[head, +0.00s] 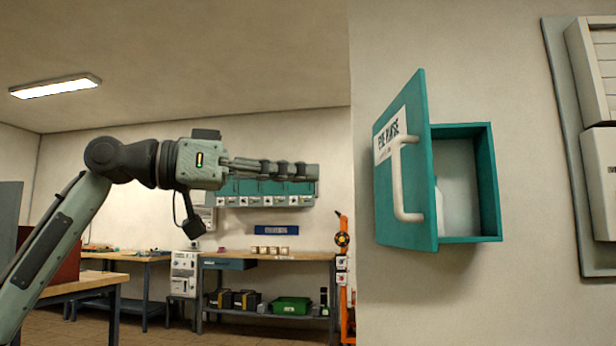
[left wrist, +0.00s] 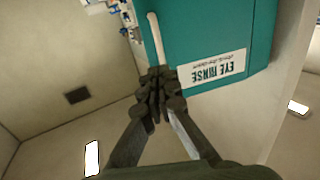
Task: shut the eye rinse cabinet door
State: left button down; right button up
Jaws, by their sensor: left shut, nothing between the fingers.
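The eye rinse cabinet (head: 485,185) is a teal box on the wall at the right of the head view. Its teal door (head: 405,225) stands partly open, its handle side out from the wall; it also shows in the left wrist view (left wrist: 208,35). The door has a white "EYE RINSE" label and a pale bar handle (head: 398,180). A pale item (head: 437,200) shows partly inside. My left gripper (head: 317,172) is shut and empty, left of the door in the head view. In the left wrist view its fingertips overlap the handle's end (left wrist: 156,40); contact cannot be told. My right gripper is out of view.
A grey wall panel with boxes (head: 570,130) is right of the cabinet. A workbench (head: 265,257) with a green bin (head: 291,306) and an orange stand (head: 345,285) are in the room behind. The wall below the cabinet is clear.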

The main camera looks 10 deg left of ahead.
aim_at(394, 178)
pick_arm(q)
jog(key=x, duration=1.1)
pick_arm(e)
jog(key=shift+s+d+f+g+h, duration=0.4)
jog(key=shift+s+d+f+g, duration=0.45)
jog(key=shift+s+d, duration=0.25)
pick_arm(q)
jog(key=shift+d+p, duration=0.2)
jog(key=shift+p, duration=0.1)
